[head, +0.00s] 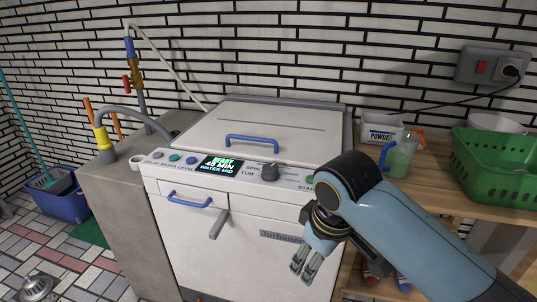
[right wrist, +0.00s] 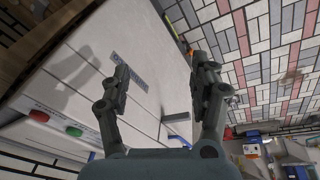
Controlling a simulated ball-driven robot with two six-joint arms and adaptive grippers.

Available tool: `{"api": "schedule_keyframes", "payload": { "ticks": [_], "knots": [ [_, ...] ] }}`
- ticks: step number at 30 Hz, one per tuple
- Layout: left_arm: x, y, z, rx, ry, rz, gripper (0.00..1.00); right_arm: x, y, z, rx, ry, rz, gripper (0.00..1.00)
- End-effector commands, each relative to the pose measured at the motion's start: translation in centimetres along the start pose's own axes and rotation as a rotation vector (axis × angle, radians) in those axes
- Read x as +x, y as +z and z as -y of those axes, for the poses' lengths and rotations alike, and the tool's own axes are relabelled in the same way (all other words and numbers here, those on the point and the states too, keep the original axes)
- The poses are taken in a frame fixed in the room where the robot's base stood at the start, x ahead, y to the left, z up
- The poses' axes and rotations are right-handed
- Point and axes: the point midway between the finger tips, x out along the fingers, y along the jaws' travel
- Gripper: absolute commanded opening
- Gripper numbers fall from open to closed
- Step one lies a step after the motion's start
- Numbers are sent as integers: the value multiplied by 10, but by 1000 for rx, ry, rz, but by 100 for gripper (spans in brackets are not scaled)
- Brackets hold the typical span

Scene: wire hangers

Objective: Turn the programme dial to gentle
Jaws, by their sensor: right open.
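The programme dial (head: 270,172) is a dark grey round knob on the control panel (head: 225,167) of a white washing machine (head: 200,250). The lettering beside it is too small to read surely, and I cannot tell where the dial points. The display (head: 221,166) reads ready, 45 min, water mid. My right gripper (head: 303,273) is open and empty, below and to the right of the dial, in front of the machine's front face. In the right wrist view its two fingers (right wrist: 165,72) are spread with the machine's front beyond them. My left gripper is out of view.
The closed lid has a blue handle (head: 252,141). A second blue handle (head: 189,200) and a grey lever (head: 219,224) are on the front. A red button (right wrist: 39,116) and green button (right wrist: 73,131) show in the wrist view. A green basket (head: 490,165) stands on the right-hand shelf.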

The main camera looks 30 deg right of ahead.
Motion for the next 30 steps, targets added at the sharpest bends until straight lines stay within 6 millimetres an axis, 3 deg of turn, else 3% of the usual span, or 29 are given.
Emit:
{"api": "schedule_keyframes", "payload": {
  "ticks": [8, 11, 15, 18, 24, 30],
  "knots": [
    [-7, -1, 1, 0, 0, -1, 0, -12, -90, -41, -89, -13, 58, 62],
    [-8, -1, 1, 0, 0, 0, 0, -21, -135, -64, -128, -30, 92, 62],
    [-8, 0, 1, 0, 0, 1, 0, -48, -198, -96, -182, -77, 137, 62],
    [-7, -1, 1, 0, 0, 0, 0, -69, -227, -112, -211, -112, 158, 62],
    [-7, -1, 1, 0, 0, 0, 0, -94, -252, -126, -241, -152, 176, 62],
    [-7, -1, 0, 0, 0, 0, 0, -74, -248, -124, -243, -157, 181, 62]
  ]
}}
